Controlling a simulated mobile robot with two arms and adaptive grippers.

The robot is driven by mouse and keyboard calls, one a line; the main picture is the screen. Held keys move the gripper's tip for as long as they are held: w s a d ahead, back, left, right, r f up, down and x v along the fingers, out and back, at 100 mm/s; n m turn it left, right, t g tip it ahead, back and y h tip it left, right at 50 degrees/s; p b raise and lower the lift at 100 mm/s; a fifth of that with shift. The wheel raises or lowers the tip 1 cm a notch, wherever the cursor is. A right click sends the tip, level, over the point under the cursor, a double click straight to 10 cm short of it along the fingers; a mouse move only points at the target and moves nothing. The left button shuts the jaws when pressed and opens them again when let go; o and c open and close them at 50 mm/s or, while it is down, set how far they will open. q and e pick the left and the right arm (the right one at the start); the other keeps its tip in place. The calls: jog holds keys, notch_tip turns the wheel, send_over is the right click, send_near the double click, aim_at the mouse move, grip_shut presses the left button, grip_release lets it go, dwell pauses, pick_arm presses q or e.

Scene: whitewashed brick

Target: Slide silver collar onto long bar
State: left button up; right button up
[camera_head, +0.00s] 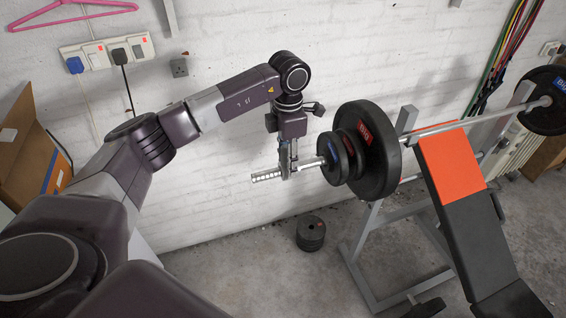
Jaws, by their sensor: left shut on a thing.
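The long bar (310,162) lies across the bench rack, with black plates (366,150) on its near end. My left gripper (288,160) points down at this bar end, just left of the plates, and is shut on a small silver piece, apparently the silver collar (286,172). A silver, notched length (266,175) shows left of the fingers, in line with the bar. The fingers hide much of the collar, so I cannot tell whether it is around the bar or only in front of its end. My right gripper is not in view.
A black bench with an orange pad (451,167) stands at the right on a grey rack (365,257). Small plates (311,233) are stacked on the floor below the bar end. The brick wall (225,185) is close behind. A cardboard box (27,150) is at the left.

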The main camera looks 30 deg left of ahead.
aim_at(314, 160)
pick_arm(q)
jog(key=shift+w+d, duration=0.7)
jog(key=shift+w, duration=0.1)
jog(key=shift+w+d+b, duration=1)
jog(key=shift+w+d, duration=0.9)
jog(key=shift+w, duration=0.3)
jog(key=o, duration=1.4)
jog(key=shift+w, duration=0.1)
jog(key=shift+r, duration=0.1)
notch_tip(314, 160, up, 12)
